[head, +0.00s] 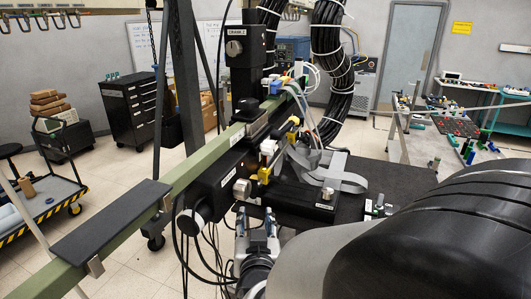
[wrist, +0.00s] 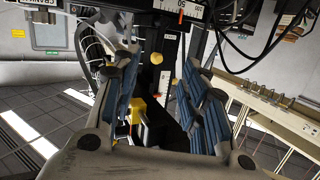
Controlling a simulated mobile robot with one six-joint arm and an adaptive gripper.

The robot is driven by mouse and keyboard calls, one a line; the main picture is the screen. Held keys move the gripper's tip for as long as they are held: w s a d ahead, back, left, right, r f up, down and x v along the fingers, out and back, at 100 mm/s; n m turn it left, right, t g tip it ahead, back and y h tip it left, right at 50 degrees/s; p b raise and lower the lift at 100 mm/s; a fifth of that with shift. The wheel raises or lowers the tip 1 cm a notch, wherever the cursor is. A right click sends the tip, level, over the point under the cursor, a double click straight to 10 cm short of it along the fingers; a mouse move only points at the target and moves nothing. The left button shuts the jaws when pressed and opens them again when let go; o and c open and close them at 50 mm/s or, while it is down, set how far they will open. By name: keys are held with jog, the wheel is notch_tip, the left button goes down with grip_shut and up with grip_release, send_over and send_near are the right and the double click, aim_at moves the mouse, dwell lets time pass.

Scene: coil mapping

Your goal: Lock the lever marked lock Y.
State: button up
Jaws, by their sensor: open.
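My gripper (head: 256,222) is open and empty at the lower middle of the head view, pointing toward the black stage. In the wrist view its two blue-padded fingers (wrist: 168,105) stand apart. A yellow part (head: 264,174) sits on the stage beyond the fingertips. A yellow part also shows between the fingers in the wrist view (wrist: 137,108). A silver knob (head: 242,188) is on the stage's front, just beyond my gripper. I cannot read a lock Y mark, so I cannot tell which part is that lever.
A green beam (head: 185,178) with a black pad (head: 112,218) runs along the left. Thick black cable bundles (head: 334,70) hang behind the stage. Loose black cables hang left of my gripper. A black table (head: 380,174) lies under the stage. A cart (head: 45,195) stands far left.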

aim_at(254, 182)
jog(key=w, duration=0.5)
jog(key=w+a+t, duration=0.1)
jog(key=w, duration=0.5)
jog(key=w+t+h, duration=0.1)
jog(key=w, duration=0.4)
jog(key=shift+w+a+r, duration=0.25)
jog(key=shift+w+r, duration=0.1)
jog(key=shift+w, duration=0.05)
grip_shut()
